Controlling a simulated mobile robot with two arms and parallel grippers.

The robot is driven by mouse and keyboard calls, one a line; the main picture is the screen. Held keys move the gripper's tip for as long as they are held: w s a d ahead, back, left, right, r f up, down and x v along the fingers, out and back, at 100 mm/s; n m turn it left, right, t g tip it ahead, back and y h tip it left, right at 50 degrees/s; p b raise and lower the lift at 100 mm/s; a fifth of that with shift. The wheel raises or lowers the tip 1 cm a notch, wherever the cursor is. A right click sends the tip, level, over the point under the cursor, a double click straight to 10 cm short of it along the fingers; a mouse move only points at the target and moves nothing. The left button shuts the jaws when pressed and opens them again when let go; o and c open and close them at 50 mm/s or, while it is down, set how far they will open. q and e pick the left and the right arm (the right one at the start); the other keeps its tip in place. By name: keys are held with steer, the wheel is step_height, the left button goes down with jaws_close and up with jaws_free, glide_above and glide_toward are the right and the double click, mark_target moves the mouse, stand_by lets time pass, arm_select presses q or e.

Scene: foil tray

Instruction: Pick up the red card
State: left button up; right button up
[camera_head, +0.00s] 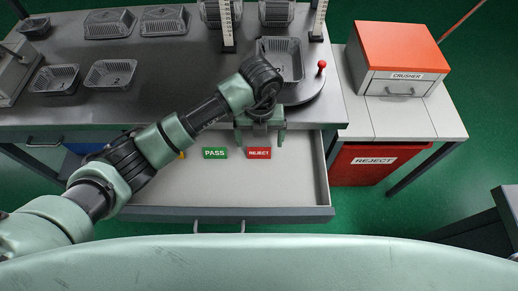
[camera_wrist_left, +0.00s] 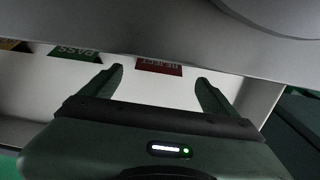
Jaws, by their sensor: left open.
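The red card (camera_head: 259,153), marked REJECT, lies in the open drawer under the table. It also shows in the left wrist view (camera_wrist_left: 160,67), partly cut off by the table edge and lying between the fingertips in the picture. My left gripper (camera_head: 260,145) is open above the drawer, close to the red card, with its fingers either side of the card's line. It shows in the left wrist view too (camera_wrist_left: 160,78), with nothing between its fingers. My right gripper is in neither view.
A green PASS card (camera_head: 215,153) lies left of the red card, and a yellow card (camera_head: 182,155) is partly hidden by my arm. The table edge overhangs the drawer (camera_head: 322,170). A foil tray (camera_head: 283,60) stands above. A red reject bin (camera_head: 367,164) is at right.

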mark_target(259, 148)
arm_select(q)
step_height(259, 148, down, 5)
steer(key=shift+w+a+r+p, duration=0.1)
steer(key=shift+p, duration=0.25)
steer(key=c, duration=1.4)
steer(key=shift+r, duration=0.1)
